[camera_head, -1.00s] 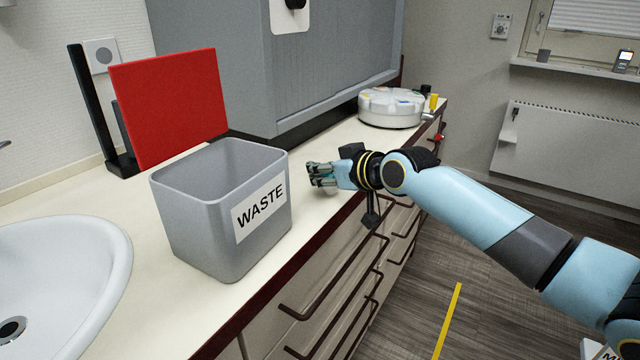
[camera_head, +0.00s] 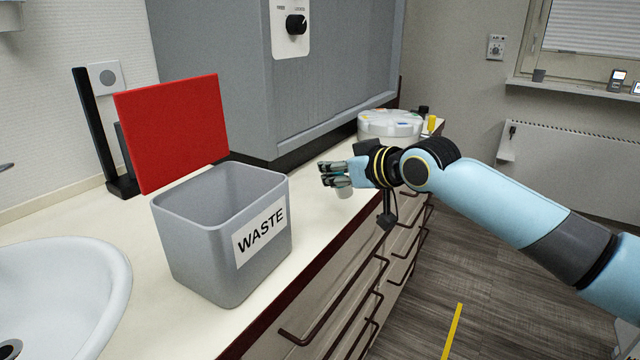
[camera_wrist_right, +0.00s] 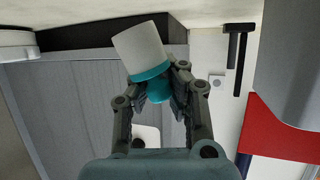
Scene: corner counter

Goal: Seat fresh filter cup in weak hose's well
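My right gripper (camera_head: 335,174) is shut on a small white cup with a teal collar and teal knob. In the right wrist view, the cup (camera_wrist_right: 142,48) is tilted, and the fingers (camera_wrist_right: 168,88) pinch its teal knob. In the head view, the pale cup (camera_head: 345,193) hangs just below the fingers, above the counter to the right of the waste bin. My left gripper is not in view. I cannot make out a hose or a well in either view.
A grey bin marked WASTE (camera_head: 180,235) stands on the counter (camera_head: 310,215), with a red panel (camera_head: 175,130) behind it. A round white tray with coloured marks (camera_head: 390,127) is at the far end. A grey cabinet with a black knob (camera_head: 296,24) stands behind. A sink (camera_head: 95,262) is left.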

